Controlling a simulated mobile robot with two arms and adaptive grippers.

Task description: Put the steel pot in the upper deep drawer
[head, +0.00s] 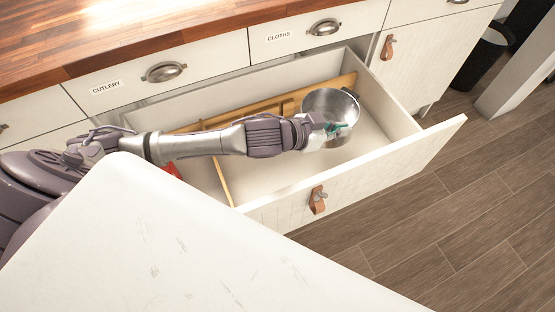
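The steel pot (343,104) is a round, shiny open pot at the right end of the open deep drawer (390,160). It looks upright, beside the wooden divider; I cannot tell whether it rests on the drawer floor. My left gripper (334,128) reaches over the drawer from the left, with its greenish fingertips at the pot's near left side, overlapping it in the picture. Whether the fingers are closed on the pot is not clear. The arm hides part of the drawer. My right gripper is not in view.
Wooden dividers (225,180) split the drawer; a red item (172,170) lies at its left. Shut drawers labelled cutlery (130,82) and cloths (300,35) sit above, under a wooden worktop (130,30). A white surface (190,245) fills the foreground. A dark bin (482,58) stands far right.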

